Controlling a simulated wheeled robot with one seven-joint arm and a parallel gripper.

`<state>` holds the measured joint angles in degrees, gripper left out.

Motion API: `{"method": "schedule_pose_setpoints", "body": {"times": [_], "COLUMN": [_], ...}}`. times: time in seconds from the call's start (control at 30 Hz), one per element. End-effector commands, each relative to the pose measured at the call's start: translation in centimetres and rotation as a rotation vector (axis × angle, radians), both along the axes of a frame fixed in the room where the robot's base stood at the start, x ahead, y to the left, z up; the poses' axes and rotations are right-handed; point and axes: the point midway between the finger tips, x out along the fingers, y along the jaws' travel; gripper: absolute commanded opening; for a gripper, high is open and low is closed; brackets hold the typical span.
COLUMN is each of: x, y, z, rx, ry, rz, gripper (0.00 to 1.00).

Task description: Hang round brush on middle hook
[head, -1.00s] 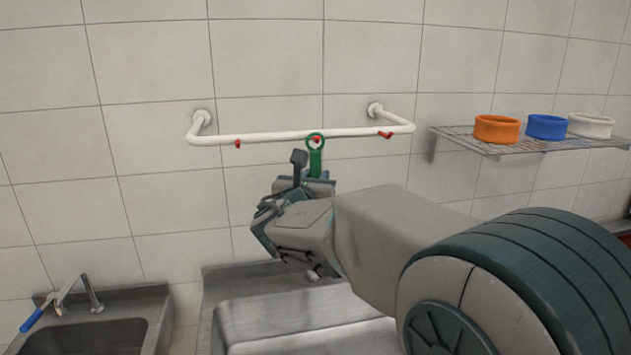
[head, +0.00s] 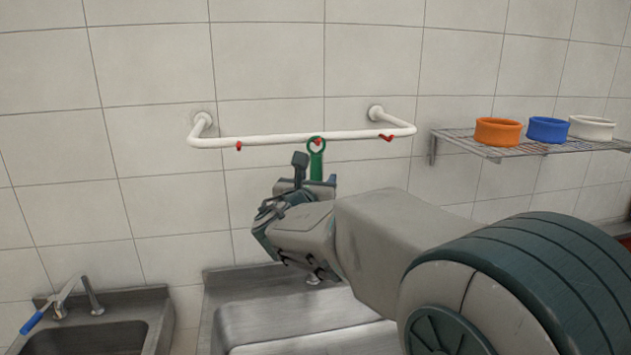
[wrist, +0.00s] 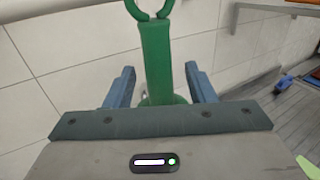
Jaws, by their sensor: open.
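The round brush shows as a green handle with a ring at its top (head: 316,165); it stands upright in front of the rail. Its ring overlaps the red middle hook (head: 318,141) in the head view; I cannot tell for sure whether the hook passes through it. My gripper (head: 318,181) is at the lower handle. In the wrist view my gripper (wrist: 159,72) is open, one blue finger on each side of the green handle (wrist: 157,55), with gaps on both sides. The brush's head is hidden behind my gripper.
The white rail (head: 270,139) also carries a red left hook (head: 239,146) and a red right hook (head: 386,138). A wire shelf (head: 470,141) at right holds orange (head: 497,132), blue (head: 548,130) and white (head: 591,128) bowls. Metal sinks (head: 235,300) lie below.

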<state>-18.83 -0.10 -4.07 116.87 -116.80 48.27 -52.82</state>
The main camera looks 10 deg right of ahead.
Motion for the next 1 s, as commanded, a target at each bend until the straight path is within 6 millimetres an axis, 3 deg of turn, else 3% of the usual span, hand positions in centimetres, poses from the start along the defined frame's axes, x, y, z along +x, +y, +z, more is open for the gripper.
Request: {"method": "schedule_pose_setpoints", "body": {"times": [0.27,0.6,0.77,1.0], "x": [-2.1,-8.8,-11.1,-12.6], "y": [1.1,4.5,5.7,5.4], "z": [-0.2,-0.2,-0.1,-0.7], "rx": [0.002,0.001,0.001,0.052], "ry": [-0.002,-0.003,-0.003,0.007], "rz": [0.002,0.003,0.002,-0.025], "gripper": [0.5,0.5,0.5,0.5]}}
